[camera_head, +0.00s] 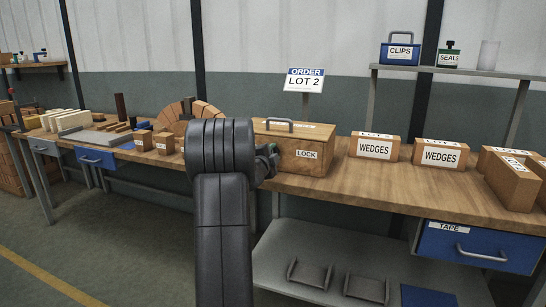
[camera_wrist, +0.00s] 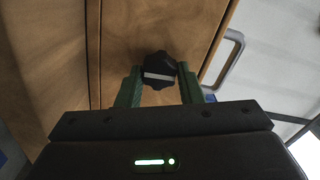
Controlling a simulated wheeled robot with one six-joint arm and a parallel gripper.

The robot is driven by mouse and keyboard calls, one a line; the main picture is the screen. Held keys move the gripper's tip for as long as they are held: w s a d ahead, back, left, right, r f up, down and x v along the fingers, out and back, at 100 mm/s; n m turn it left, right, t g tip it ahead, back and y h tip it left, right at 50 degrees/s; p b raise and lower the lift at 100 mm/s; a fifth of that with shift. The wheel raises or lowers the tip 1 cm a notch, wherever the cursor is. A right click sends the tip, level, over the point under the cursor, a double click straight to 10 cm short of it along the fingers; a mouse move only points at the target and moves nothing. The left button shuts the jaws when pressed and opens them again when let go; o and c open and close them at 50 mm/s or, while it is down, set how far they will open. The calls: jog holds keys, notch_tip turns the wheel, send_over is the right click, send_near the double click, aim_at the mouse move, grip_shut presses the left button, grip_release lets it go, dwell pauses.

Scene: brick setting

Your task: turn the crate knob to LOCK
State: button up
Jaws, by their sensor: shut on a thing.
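The wooden crate (camera_head: 285,138) stands on the workbench, with a white LOCK label (camera_head: 307,154) on the right part of its front. The dark lobed knob (camera_wrist: 158,66) on the crate's face shows in the wrist view, with a white bar lying nearly level across it. My gripper (camera_wrist: 159,72) is shut on the knob, one green finger on each side. My arm hides the crate's left front and the knob there.
A grey carry handle (camera_head: 290,123) tops the crate. Boxes marked WEDGES (camera_head: 375,147) stand to its right. Small brick blocks (camera_head: 143,139) and a brick arch (camera_head: 190,112) are to the left. An ORDER LOT 2 sign (camera_head: 304,80) stands behind.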

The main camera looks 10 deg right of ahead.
dwell(0.4)
jog(key=o, duration=1)
jog(key=shift+c, duration=0.2)
jog(key=v, duration=1.3)
jog(key=shift+s+a, duration=0.25)
jog(key=shift+s, duration=0.1)
jog(key=x, duration=1.4)
jog(key=shift+s+a, duration=0.1)
